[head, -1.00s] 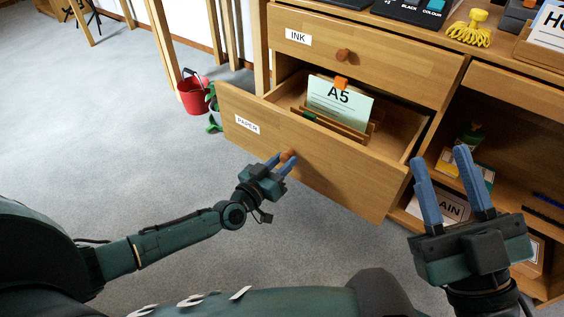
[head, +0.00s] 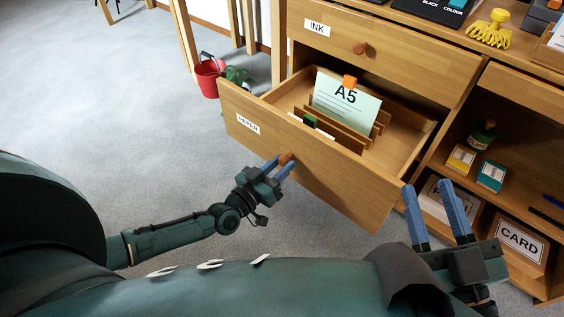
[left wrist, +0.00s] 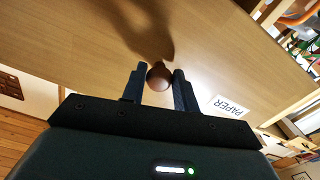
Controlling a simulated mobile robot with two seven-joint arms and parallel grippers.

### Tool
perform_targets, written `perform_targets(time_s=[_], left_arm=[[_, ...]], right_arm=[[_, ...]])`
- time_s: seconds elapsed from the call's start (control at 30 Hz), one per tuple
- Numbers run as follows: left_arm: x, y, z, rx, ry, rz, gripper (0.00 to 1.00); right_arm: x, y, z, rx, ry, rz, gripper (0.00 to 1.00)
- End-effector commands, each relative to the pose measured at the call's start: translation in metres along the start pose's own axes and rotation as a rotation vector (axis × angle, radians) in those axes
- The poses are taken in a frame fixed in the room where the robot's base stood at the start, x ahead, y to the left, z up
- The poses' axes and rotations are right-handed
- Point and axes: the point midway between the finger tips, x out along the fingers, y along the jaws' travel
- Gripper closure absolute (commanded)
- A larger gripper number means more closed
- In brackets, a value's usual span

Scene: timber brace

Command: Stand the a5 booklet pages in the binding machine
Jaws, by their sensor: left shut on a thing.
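The A5 booklet pages (head: 347,105) stand upright in the open paper drawer (head: 300,160), a pale green sheet marked A5 with an orange clip (head: 349,82) on its top edge. They sit among wooden dividers in the drawer. My left gripper (head: 283,164) is shut on the drawer's round knob (head: 286,158); the left wrist view shows the knob (left wrist: 159,76) between its two fingers. My right gripper (head: 440,212) is at the lower right, in front of the cabinet, with its fingers apart and nothing between them. The binding machine cannot be made out.
The ink drawer (head: 385,55) above is closed. A green clip (head: 310,121) shows nearer the drawer front. Open shelves at right hold small boxes (head: 461,158) and a card box (head: 520,240). A yellow object (head: 490,29) stands on top. A red bucket (head: 207,77) is on the floor.

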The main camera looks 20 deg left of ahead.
Motion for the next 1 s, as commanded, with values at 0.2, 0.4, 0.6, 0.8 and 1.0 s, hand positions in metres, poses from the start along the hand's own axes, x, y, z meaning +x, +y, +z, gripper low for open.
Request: perform_targets(time_s=[0.2, 0.4, 0.6, 0.8, 1.0], left_arm=[[0.0, 0.0, 0.001, 0.0, -0.002, 0.0, 0.58], [0.0, 0.0, 0.0, 0.0, -0.001, 0.0, 0.48], [-0.002, 0.0, 0.0, 0.001, -0.001, 0.0, 0.48], [-0.029, 0.001, -0.002, 0.001, -0.005, -0.001, 0.48], [-0.075, 0.0, -0.002, 0.001, -0.006, -0.001, 0.48]], right_arm=[[0.0, 0.0, 0.0, -0.001, 0.002, 0.0, 0.64], [0.0, 0.0, -0.001, -0.002, 0.002, 0.0, 0.64], [0.001, 0.001, -0.002, -0.002, 0.003, 0.0, 0.64], [0.002, 0.001, -0.008, 0.004, -0.019, 0.0, 0.64], [-0.005, -0.002, 0.002, -0.01, -0.08, 0.011, 0.64]])
